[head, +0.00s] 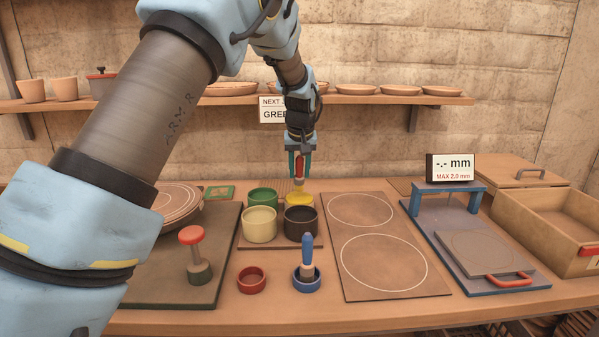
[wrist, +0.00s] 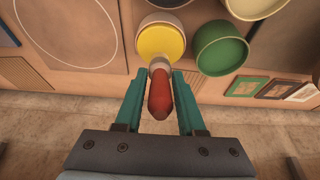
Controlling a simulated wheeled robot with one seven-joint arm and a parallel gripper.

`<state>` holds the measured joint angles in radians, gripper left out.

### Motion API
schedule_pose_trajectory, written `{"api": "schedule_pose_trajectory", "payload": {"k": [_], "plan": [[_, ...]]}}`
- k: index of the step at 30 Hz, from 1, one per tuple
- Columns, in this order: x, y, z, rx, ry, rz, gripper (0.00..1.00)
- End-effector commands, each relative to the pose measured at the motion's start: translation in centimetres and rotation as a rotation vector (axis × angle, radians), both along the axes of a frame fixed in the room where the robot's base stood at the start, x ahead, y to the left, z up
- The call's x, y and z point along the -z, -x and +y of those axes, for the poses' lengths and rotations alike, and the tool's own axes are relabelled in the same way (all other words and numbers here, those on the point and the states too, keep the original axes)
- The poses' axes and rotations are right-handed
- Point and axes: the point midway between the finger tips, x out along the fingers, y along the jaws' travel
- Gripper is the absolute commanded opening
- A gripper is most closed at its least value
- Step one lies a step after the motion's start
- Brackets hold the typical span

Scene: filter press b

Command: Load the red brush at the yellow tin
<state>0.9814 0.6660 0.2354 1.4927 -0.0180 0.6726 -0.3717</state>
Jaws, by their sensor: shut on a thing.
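My gripper (head: 299,168) is shut on the red brush (head: 299,166) and holds it upright, bristles down, at the yellow tin (head: 299,199). In the wrist view, the red handle (wrist: 160,98) lies between my two fingers (wrist: 159,76), and its pale ferrule overlaps the near rim of the yellow tin (wrist: 160,42). I cannot tell whether the bristles touch the paint. The yellow tin stands at the back right of a group of tins, partly hidden by the dark tin (head: 300,226).
A green tin (head: 262,203) and a cream tin (head: 259,228) stand beside it. A blue brush (head: 307,256) stands in a blue ring (head: 307,284); the red ring (head: 251,286) is empty. A sign (head: 272,110) hangs behind my arm. A board with two circles (head: 385,285) lies right.

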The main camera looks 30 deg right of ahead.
Motion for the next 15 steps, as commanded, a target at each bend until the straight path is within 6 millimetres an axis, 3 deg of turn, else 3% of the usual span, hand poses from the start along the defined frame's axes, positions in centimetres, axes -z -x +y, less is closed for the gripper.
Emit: {"api": "schedule_pose_trajectory", "payload": {"k": [15], "plan": [[-4.4,0.0,0.0,-0.001,0.002,-0.001,0.00]]}}
